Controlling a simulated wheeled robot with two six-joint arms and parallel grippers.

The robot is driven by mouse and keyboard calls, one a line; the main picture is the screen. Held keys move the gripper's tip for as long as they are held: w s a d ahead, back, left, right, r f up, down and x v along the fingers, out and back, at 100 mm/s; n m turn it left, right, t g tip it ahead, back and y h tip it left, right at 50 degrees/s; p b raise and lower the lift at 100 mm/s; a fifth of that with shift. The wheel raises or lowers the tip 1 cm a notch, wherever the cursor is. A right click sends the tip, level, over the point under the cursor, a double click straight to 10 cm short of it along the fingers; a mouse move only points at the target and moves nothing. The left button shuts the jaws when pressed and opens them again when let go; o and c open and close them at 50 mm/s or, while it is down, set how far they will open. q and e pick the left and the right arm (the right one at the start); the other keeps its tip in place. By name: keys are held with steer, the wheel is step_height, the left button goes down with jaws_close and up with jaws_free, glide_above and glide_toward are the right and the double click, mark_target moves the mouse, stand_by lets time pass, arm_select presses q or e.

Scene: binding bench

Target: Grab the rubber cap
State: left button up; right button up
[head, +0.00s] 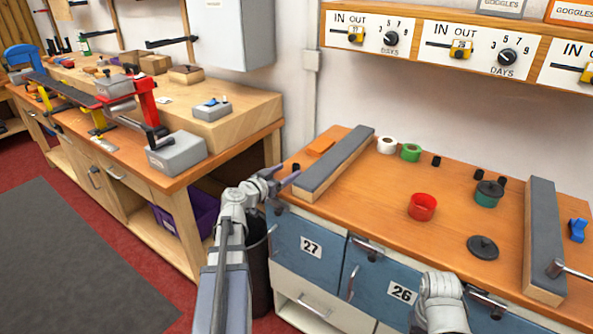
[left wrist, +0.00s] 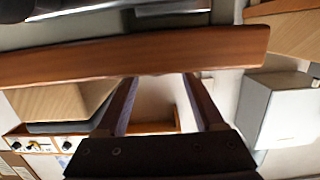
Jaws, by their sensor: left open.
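Several small black caps stand on the orange-brown bench top (head: 455,211): one (head: 436,160) right of the green tape roll, one (head: 479,174) and another (head: 502,182) near the lidded pot, and a dark piece (head: 296,167) at the left end. I cannot tell which is the rubber cap. My left gripper (head: 284,176) is open and empty at the bench's left edge, close to the dark piece. In the left wrist view its two fingers (left wrist: 162,80) are apart with nothing between them.
Grey-topped rails stand left (head: 345,160) and right (head: 541,235). Between them are a white roll (head: 387,145), a green roll (head: 410,152), a red ring (head: 422,207), a lidded pot (head: 487,195) and a black lid (head: 482,247). The bench's middle is mostly clear.

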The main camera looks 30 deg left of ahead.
mark_target(294, 169)
arm_select(q)
steer(key=shift+w+d+f+b, duration=0.15)
steer(key=shift+w+f+b, duration=0.05)
steer(key=shift+w, duration=0.65)
steer(key=shift+w+d+f+b, duration=0.15)
steer(key=shift+w+f+b, duration=0.1)
steer(key=shift+w, duration=0.6)
steer(key=shift+w+d+f+b, duration=0.15)
steer(key=shift+w+f+b, duration=0.05)
steer(key=shift+w, duration=0.65)
steer(key=shift+s, duration=0.1)
jaws_close()
